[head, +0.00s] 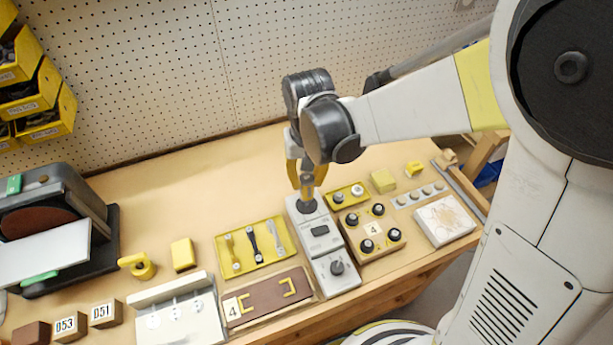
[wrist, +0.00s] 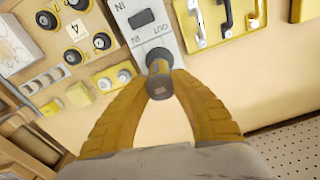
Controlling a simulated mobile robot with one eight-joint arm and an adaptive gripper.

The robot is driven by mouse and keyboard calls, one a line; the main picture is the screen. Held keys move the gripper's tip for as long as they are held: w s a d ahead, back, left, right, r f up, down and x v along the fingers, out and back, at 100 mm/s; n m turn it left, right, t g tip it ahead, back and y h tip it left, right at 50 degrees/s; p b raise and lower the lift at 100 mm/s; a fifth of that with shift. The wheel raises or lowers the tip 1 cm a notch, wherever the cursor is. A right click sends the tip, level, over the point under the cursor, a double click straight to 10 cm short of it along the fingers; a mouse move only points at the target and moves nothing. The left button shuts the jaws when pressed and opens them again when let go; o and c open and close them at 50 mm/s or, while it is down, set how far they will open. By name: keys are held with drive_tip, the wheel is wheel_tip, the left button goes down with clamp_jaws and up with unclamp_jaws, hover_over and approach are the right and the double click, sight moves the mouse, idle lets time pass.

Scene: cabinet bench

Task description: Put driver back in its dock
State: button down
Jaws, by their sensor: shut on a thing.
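My gripper (head: 307,190) points down over the far end of this box. Its yellow fingers are closed around a short dark cylinder, seemingly the driver (wrist: 159,82), with its end toward the wrist camera. In the head view, a dark round part shows at the box under the fingertips. The driver's lower end is hidden, so I cannot tell how deep it sits.
A yellow tray with several handles (head: 222,258) lies left of the box. A block with several black knobs (head: 372,255) and a small yellow tray (head: 357,186) stand close on the right. A pegboard (head: 150,70) rises behind. Bare bench lies behind the box.

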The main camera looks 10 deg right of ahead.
drive_tip(key=shift+f+b, duration=1.9)
drive_tip(key=shift+f, duration=0.4)
idle(1.7)
drive_tip(key=c, duration=0.9)
unclamp_jaws()
drive_tip(key=shift+o, duration=0.2)
drive_tip(key=shift+r, duration=0.15)
drive_tip(key=shift+r+p, duration=2.8)
drive_tip(key=shift+r, duration=0.65)
